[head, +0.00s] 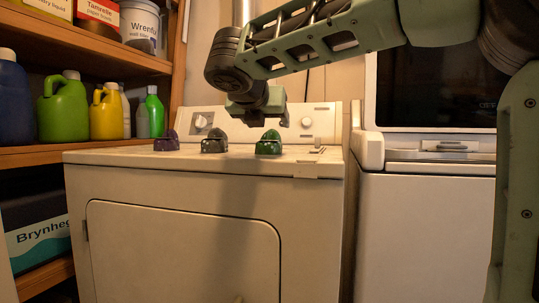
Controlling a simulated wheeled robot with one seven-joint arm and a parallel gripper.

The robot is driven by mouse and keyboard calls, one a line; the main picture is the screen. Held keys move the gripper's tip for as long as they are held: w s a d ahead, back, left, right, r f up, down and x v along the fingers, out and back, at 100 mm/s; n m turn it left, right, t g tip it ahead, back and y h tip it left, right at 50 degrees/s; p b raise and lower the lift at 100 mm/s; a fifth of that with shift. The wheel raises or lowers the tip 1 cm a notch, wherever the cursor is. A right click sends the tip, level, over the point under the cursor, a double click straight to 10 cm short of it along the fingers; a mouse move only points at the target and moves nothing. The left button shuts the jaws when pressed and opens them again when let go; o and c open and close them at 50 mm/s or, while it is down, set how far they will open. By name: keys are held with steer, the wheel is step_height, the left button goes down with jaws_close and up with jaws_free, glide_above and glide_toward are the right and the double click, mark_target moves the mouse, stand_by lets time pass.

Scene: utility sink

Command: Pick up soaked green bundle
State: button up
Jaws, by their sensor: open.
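The green bundle (269,144) is a small, dark green, rounded lump with a glossy look. It sits on the top of the white front-loading machine (110,157), the rightmost of three similar lumps. My gripper (259,117) is in the head view, above and slightly behind or over the green bundle; the exact depth is hard to tell. It points down, is open and holds nothing. A gap shows between its fingers and the green bundle.
A dark grey-green bundle (214,141) and a purple bundle (166,142) stand to the left on the same top. The control panel (320,123) rises behind them. A shelf with bottles (64,110) is at left; a second white appliance (425,220) is at right.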

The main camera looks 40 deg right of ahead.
mark_target(272, 131)
steer(key=shift+w+d+f, duration=0.3)
steer(key=shift+w+d, duration=0.1)
steer(key=shift+d, duration=0.05)
steer(key=b+x, duration=0.3)
steer(key=x, duration=0.2)
steer(key=shift+d+f, duration=0.1)
steer(key=c, duration=1.3)
